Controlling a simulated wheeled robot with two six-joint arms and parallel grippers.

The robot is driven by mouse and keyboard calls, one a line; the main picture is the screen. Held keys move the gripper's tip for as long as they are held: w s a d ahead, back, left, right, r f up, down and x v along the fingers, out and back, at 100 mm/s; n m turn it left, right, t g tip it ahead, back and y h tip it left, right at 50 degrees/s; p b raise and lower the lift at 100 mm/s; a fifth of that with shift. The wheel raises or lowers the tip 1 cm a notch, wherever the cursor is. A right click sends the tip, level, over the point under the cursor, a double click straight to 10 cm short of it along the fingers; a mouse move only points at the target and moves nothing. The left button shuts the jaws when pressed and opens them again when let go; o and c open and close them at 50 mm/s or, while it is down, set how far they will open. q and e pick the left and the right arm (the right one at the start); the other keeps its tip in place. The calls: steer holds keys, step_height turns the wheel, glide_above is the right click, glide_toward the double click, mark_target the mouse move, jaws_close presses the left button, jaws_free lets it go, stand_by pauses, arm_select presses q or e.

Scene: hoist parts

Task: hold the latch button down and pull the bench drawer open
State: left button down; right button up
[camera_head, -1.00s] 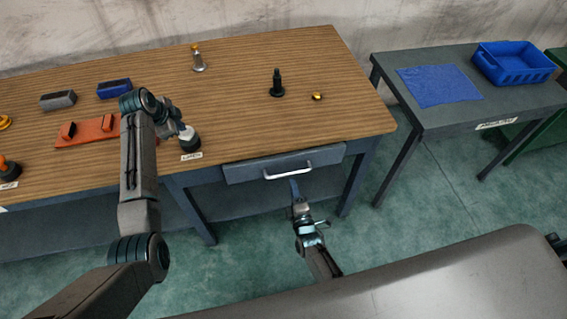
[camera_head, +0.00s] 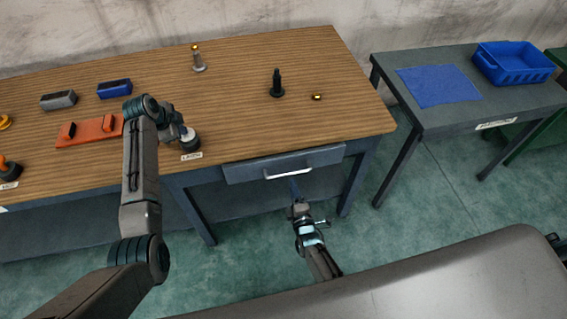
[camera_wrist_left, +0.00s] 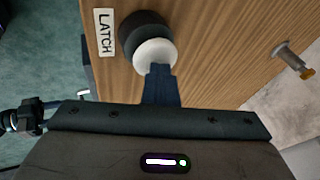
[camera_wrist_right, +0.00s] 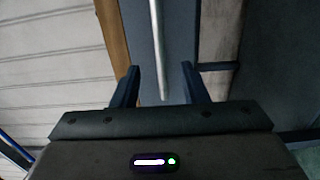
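The latch button (camera_wrist_left: 155,54) is a white cap on a dark round base, beside a LATCH label (camera_wrist_left: 104,33) on the wooden bench top. In the head view it stands near the bench's front edge (camera_head: 190,140). My left gripper (camera_wrist_left: 160,70) is shut, its joined fingertips at the white cap and seeming to touch it. How far the cap is pressed I cannot tell. The blue-grey drawer (camera_head: 245,172) sits under the bench top and looks closed. Its pale bar handle (camera_wrist_right: 158,45) shows between the separated fingers of my open right gripper (camera_wrist_right: 160,78).
An orange fixture (camera_head: 90,131), a grey block (camera_head: 58,100) and a blue block (camera_head: 114,89) lie at the bench's left. A black spindle part (camera_head: 277,85) stands behind the drawer. A side table (camera_head: 450,110) with a blue bin (camera_head: 512,64) is at right. Floor before the drawer is clear.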

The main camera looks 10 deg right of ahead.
mark_target(289, 173)
stand_by(0.3)
steer(key=shift+w, duration=0.1)
steer(key=shift+w+f, duration=0.1)
steer(key=shift+w, duration=3.35)
steer(key=shift+c, duration=0.4)
jaws_close()
